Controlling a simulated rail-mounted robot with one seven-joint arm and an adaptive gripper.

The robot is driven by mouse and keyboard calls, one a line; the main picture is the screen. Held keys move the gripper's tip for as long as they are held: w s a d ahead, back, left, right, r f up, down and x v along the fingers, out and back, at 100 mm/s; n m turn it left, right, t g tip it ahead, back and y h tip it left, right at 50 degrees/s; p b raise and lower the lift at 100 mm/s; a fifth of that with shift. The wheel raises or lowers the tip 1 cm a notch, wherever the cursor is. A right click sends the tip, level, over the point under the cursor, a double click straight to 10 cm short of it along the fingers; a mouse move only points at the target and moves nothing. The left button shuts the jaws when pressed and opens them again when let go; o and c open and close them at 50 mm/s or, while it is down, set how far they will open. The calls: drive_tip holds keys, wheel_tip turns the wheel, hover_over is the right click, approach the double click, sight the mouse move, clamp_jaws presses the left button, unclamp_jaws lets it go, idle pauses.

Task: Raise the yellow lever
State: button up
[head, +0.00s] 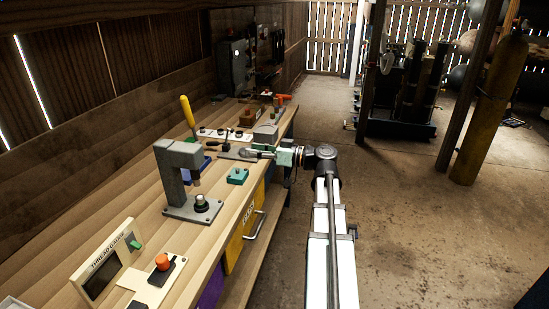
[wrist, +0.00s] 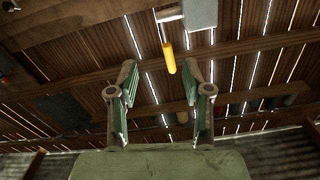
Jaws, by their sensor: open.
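The yellow lever (head: 188,111) stands up from the bench at its far left side, tilted slightly, behind the grey press-like stand. It also shows in the wrist view (wrist: 168,57), above and between my fingertips, with no finger touching it. My gripper (head: 243,153) reaches leftward over the bench from my arm, to the right of the lever and lower than its yellow grip. In the wrist view my gripper (wrist: 160,82) has its two fingers spread, with nothing between them. The lever's lower end is partly hidden in the head view.
The grey stand (head: 173,180) rises from the bench in front of the lever. A white panel with black knobs (head: 222,135) lies behind my gripper. A teal block (head: 238,176) sits nearer. A gauge box (head: 105,265) and an orange button (head: 162,262) are at the front.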

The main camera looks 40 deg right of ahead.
drive_tip(key=shift+b+v, duration=0.6)
drive_tip(key=shift+v, duration=2.35)
wheel_tip(320, 180, down, 18)
drive_tip(key=m+g+h, duration=0.3)
drive_tip(key=m+h, duration=0.2)
drive_tip(key=m, duration=0.3)
drive_tip(key=s+a+f+m+g+h, duration=0.15)
drive_tip(key=a+f, duration=0.25)
drive_tip(key=f, duration=0.4)
drive_tip(key=s+a+f+m+g, duration=0.1)
drive_tip(key=s+a+f+g, duration=0.2)
drive_tip(key=f, duration=0.5)
drive_tip(key=s+a+f+m+g, duration=0.1)
drive_tip(key=s+a+f+g, duration=0.2)
drive_tip(key=f, duration=0.5)
drive_tip(key=s+a+f+n+g+h, duration=0.1)
drive_tip(key=s+a+f+g, duration=0.2)
drive_tip(key=s+a+f, duration=0.4)
drive_tip(key=s+a+f+n+g+h, duration=0.1)
drive_tip(key=s+a+f+g, duration=0.1)
drive_tip(key=s+a+f, duration=0.45)
drive_tip(key=s+a+f+n+g+h, duration=0.1)
drive_tip(key=s+a+f+n+g, duration=0.1)
drive_tip(key=s+f, duration=0.3)
drive_tip(key=s+a+f+n+g+h, duration=0.2)
drive_tip(key=s+a+f, duration=0.3)
drive_tip(key=s, duration=0.8)
drive_tip(key=shift+s+f+g, duration=0.3)
drive_tip(key=shift+s+g, duration=0.05)
drive_tip(key=shift+g, duration=0.3)
